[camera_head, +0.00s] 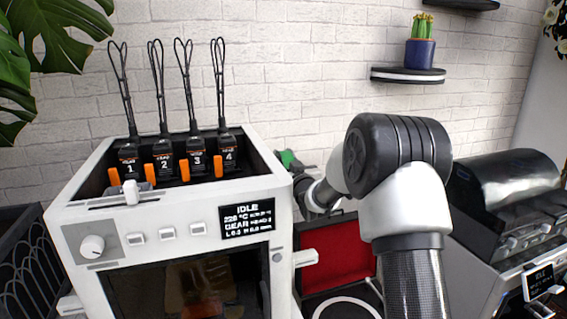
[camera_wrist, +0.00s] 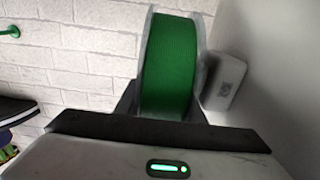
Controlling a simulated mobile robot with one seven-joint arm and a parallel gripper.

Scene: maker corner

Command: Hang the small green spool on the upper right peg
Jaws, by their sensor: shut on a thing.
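The green spool (camera_wrist: 168,65), with deep green filament between pale clear flanges, stands in the middle of the wrist view. My gripper (camera_wrist: 166,112) is shut on it, one dark finger on each side. In the head view a small part of the green spool (camera_head: 287,158) shows beside the machine's upper right corner; my arm and the machine hide most of my gripper. A short green peg-like rod (camera_wrist: 10,31) sticks out from the wall at the left edge of the wrist view, apart from the spool. I cannot tell which peg it is.
A white machine (camera_head: 270,190) with numbered black heads stands at left. An open red-lined case (camera_head: 345,250) lies right of it, and a black-topped machine (camera_head: 510,195) stands at far right. A wall shelf (camera_head: 407,75) holds a potted cactus (camera_head: 420,50). Brick wall is behind.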

